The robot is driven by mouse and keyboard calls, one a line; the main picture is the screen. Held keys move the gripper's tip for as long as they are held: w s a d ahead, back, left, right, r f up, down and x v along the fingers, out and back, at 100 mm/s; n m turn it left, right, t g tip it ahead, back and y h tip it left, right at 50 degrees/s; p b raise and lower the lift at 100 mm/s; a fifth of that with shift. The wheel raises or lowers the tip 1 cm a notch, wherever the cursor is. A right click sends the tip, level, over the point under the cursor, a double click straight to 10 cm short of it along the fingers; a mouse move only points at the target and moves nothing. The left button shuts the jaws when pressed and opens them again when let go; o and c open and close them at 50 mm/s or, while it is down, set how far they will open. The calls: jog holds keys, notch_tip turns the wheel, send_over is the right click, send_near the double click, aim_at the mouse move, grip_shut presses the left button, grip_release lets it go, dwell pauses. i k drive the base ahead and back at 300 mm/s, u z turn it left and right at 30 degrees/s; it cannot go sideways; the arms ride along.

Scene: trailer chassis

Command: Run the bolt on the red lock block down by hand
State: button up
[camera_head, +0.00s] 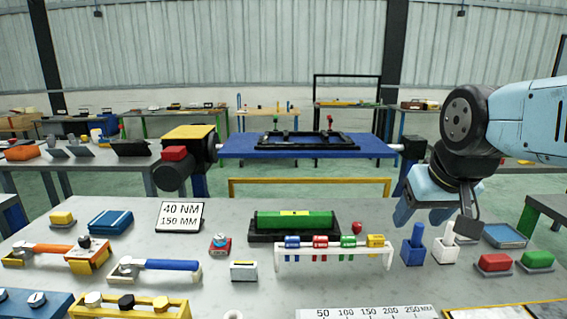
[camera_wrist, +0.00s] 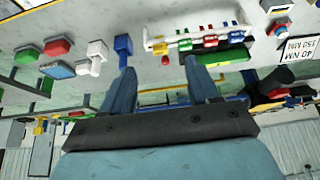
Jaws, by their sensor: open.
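The red lock block (camera_head: 221,248) sits on the grey workbench left of centre, with a pale bolt head (camera_head: 220,239) on its top. It looks small, so I cannot tell how far down the bolt is. In the wrist view, which is upside down, a small red block (camera_wrist: 281,30) that looks like the lock block shows near the upper right. My gripper (camera_head: 424,212) is open and empty above the right side of the bench, well to the right of the lock block. Its two blue fingers (camera_wrist: 159,72) also show spread apart in the wrist view.
A white rack (camera_head: 333,258) with coloured sockets stands between my gripper and the lock block. Blue (camera_head: 414,250) and white (camera_head: 446,250) holders stand below my gripper. A green block (camera_head: 293,221), a sign (camera_head: 180,216) and two wrenches (camera_head: 160,266) are nearby.

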aim_at(220, 240)
jog(key=u, duration=0.05)
jog(key=k, duration=0.5)
jog(key=u, duration=0.65)
jog(key=k, duration=0.9)
jog(key=z, duration=0.2)
jog(key=i, duration=1.05)
